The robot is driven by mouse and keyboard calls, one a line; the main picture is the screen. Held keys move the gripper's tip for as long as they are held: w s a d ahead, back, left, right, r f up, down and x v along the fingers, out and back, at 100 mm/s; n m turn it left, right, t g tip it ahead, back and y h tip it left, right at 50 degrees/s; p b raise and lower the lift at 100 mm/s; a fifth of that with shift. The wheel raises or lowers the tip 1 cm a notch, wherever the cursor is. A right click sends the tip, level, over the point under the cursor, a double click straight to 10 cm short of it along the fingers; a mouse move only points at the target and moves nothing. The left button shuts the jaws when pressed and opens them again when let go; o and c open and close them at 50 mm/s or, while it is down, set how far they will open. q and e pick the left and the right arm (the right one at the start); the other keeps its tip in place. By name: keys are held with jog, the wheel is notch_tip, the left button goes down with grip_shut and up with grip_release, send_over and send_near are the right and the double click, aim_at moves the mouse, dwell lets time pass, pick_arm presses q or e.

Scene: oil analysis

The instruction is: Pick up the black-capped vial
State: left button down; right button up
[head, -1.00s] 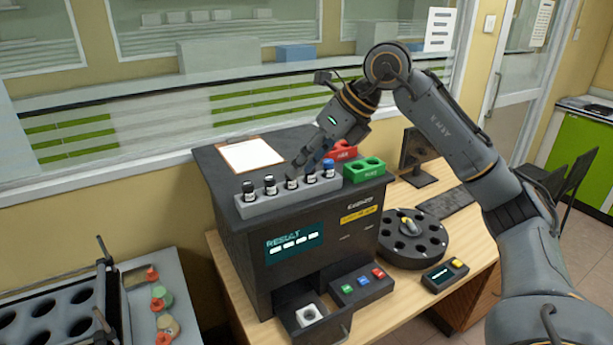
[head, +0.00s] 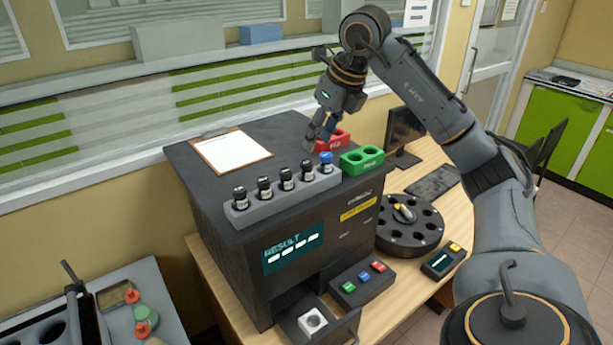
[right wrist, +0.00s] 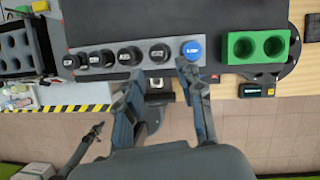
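Several black-capped vials stand upright in a row in the grey rack (head: 238,219) on the dark analyser. The rightmost black-capped vial (head: 306,172) stands beside a blue-capped vial (head: 325,164) at the rack's right end. My right gripper (head: 319,136) is open and empty, behind the rack's right end in the head view and apart from the vials. In the right wrist view, its spread fingers (right wrist: 158,88) point toward the rightmost black cap (right wrist: 159,53) and the blue cap (right wrist: 192,51).
A round carousel (head: 411,235) and a button box (head: 363,285) sit on the wooden table below.

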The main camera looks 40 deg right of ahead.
aim_at(308, 163)
jog(key=shift+x, duration=1.15)
jog(key=shift+w+f, duration=0.15)
jog(key=shift+w, duration=0.15)
jog(key=shift+a+f+p, duration=0.15)
jog(key=shift+f+p, duration=0.15)
jog(key=shift+f, duration=0.4)
jog(key=p+x, duration=0.1)
jog(key=x, duration=0.2)
jog(key=shift+s, duration=0.1)
jog(key=shift+f, duration=0.3)
pick_arm(q)
jog(key=shift+w+r, duration=0.65)
jog(key=shift+r, duration=0.15)
pick_arm(e)
grip_shut()
